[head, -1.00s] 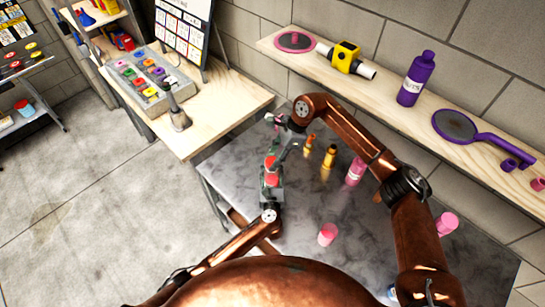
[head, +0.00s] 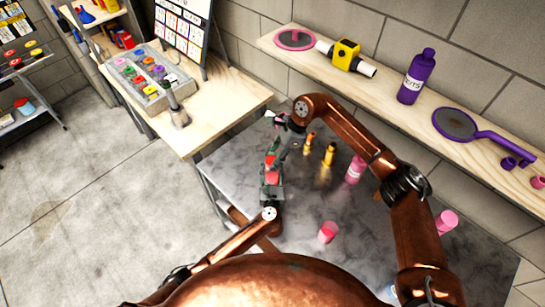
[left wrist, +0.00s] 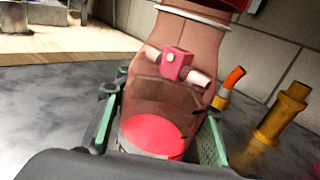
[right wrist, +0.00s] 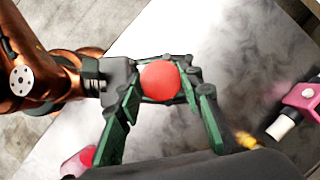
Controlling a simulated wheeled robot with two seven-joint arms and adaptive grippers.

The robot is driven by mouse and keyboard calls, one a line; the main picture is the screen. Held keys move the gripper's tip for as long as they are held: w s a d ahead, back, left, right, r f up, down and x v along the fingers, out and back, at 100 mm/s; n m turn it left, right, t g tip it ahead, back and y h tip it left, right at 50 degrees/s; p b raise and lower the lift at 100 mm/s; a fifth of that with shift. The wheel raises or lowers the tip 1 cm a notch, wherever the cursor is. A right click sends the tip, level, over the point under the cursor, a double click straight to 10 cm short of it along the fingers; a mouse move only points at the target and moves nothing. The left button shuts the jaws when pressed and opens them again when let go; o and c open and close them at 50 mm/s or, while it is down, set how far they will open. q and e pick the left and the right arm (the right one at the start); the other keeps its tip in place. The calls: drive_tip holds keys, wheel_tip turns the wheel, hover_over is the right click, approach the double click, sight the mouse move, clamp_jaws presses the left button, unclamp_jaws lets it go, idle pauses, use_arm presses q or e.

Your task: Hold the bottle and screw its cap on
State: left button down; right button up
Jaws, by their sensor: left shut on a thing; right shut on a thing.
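My left gripper (head: 271,190) is shut around a red bottle (head: 269,177), held over the grey table. In the left wrist view the bottle's red part (left wrist: 150,128) and pale side show between the green fingers. My right gripper (head: 273,150) is directly above the left one. In the right wrist view it is shut on a round red cap (right wrist: 160,82) between its green fingertips. The cap hides most of the bottle there. I cannot tell whether the cap touches or is seated on the bottle's neck.
A pink block with white ends (left wrist: 176,65) is behind the grippers. A wooden shelf (head: 390,95) runs along the wall.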

drive_tip(key=shift+f, duration=0.1)
